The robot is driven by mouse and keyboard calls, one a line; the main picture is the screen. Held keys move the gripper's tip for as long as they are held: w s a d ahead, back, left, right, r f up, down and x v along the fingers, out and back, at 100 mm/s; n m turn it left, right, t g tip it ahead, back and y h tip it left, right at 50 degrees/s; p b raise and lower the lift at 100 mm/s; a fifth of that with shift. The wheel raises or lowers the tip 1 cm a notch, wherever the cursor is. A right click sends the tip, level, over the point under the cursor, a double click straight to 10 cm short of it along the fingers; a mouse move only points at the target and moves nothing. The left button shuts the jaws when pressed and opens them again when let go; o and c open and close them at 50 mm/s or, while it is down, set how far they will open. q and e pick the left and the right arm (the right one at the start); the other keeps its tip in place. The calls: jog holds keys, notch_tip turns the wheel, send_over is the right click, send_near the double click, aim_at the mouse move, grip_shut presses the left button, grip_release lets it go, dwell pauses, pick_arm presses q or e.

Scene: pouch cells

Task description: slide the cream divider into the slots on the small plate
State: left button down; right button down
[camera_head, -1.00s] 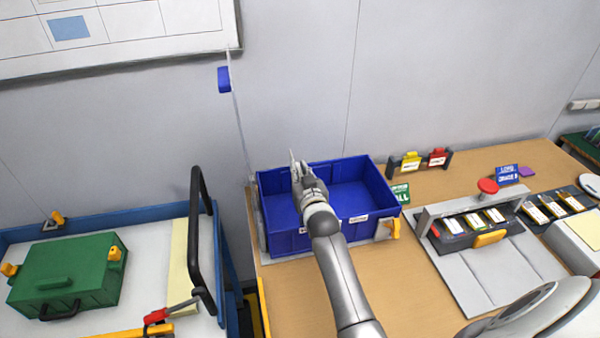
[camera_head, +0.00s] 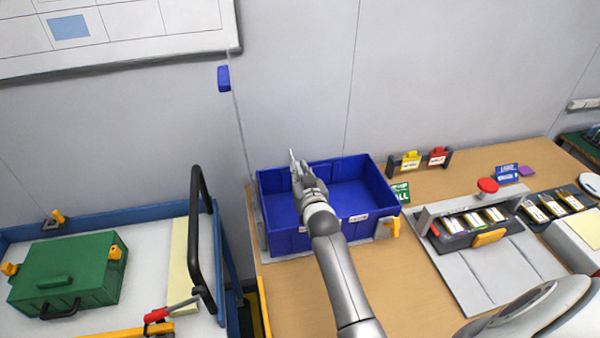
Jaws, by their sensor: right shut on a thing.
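My right gripper (camera_head: 299,172) is over the left part of the blue bin (camera_head: 350,236), at about the height of its far rim in the picture. It is shut on a thin pale piece, seen nearly edge-on and mostly hidden by the fingers. I cannot tell for sure that this piece is the cream divider. No slots can be made out from here. A grey plate (camera_head: 263,243) shows under the bin, and I cannot tell if it is the small plate. My left gripper is out of view.
A grey tray (camera_head: 490,270) with several pouch cells and a red knob (camera_head: 488,185) stands right of the bin. A rack with yellow and red tags (camera_head: 411,158) is behind. A trolley with a green case (camera_head: 68,270) and a black handle (camera_head: 193,245) stands left.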

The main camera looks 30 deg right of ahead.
jog(key=shift+f+b, duration=1.05)
jog(key=shift+f, duration=0.45)
jog(key=shift+r, duration=0.15)
jog(key=shift+r+p, duration=0.35)
jog(key=shift+p, duration=0.25)
jog(key=shift+r+p, duration=0.55)
jog(key=shift+r, duration=0.15)
jog(key=shift+p, duration=0.35)
dwell(0.5)
jog(key=shift+f+b, duration=0.85)
jog(key=shift+f, duration=0.3)
jog(key=c, duration=1.4)
grip_release()
jog(key=shift+s, duration=0.1)
jog(key=shift+f, duration=0.1)
